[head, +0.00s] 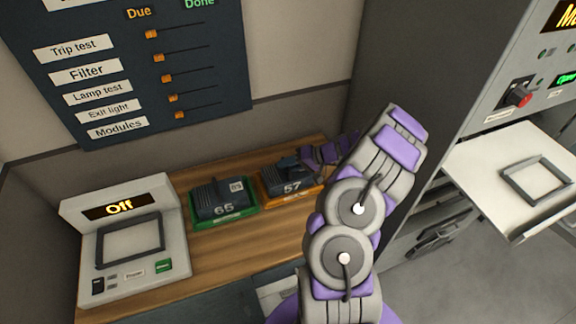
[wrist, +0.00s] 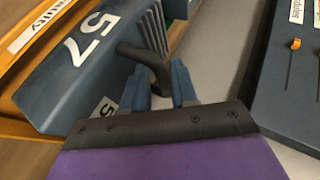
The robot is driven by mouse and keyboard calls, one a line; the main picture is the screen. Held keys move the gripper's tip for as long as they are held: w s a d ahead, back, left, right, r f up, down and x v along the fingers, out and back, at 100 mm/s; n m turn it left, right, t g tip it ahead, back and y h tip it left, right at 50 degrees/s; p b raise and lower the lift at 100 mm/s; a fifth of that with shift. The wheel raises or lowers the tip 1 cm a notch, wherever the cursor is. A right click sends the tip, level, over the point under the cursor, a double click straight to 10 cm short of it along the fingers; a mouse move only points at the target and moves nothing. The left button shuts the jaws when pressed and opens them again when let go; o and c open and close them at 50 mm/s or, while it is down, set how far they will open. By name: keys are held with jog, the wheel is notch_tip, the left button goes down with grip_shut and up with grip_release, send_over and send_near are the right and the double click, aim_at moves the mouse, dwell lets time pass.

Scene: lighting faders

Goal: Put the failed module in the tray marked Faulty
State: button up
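The dark blue module 57 (head: 285,183) sits in the orange tray (head: 296,199) on the wooden bench. In the wrist view, module 57 (wrist: 75,65) fills the left side, and the orange tray (wrist: 15,62) carries a partly cut-off label ending in "ulty". My gripper (wrist: 160,80) is at the module's dark handle (wrist: 150,58). Its two blue fingers stand apart on either side of the handle, with a gap visible. In the head view, my gripper (head: 302,166) is small and partly hidden behind my arm.
Another module (head: 222,197), numbered 65 or 66, sits in a green tray (head: 225,219) to the left. A tester (head: 130,240) reading "Off" stands at far left, its frame empty. A pulled-out shelf (head: 490,185) at right holds an empty frame. A fader board (head: 150,70) hangs behind.

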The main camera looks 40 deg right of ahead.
jog(key=shift+o, duration=1.3)
jog(key=shift+d, duration=0.1)
jog(key=shift+a, duration=0.4)
jog(key=p+v, duration=0.2)
jog(key=v, duration=1)
jog(key=w+a+r+n+g+y, duration=0.1)
jog(key=w+a+r+n+g, duration=0.2)
jog(key=a+r, duration=0.7)
jog(key=s+a+r+n+g, duration=0.1)
jog(key=s+a+r+g, duration=0.15)
jog(key=a, duration=0.65)
jog(key=s+a+r+n+g, duration=0.2)
jog(key=s+a+r, duration=0.1)
jog(key=a, duration=0.5)
jog(key=s+a+r+n+g+h, duration=0.15)
jog(key=s+a+h, duration=0.25)
jog(key=s+a, duration=0.5)
jog(key=s+d+m+h, duration=0.1)
jog(key=s+d+h, duration=0.2)
jog(key=s, duration=1.3)
jog(key=h, duration=0.2)
jog(key=shift+s+d+r+m+g+h, duration=0.25)
jog(key=shift+s+m+g+h, duration=0.05)
jog(key=shift+s+m+g, duration=0.1)
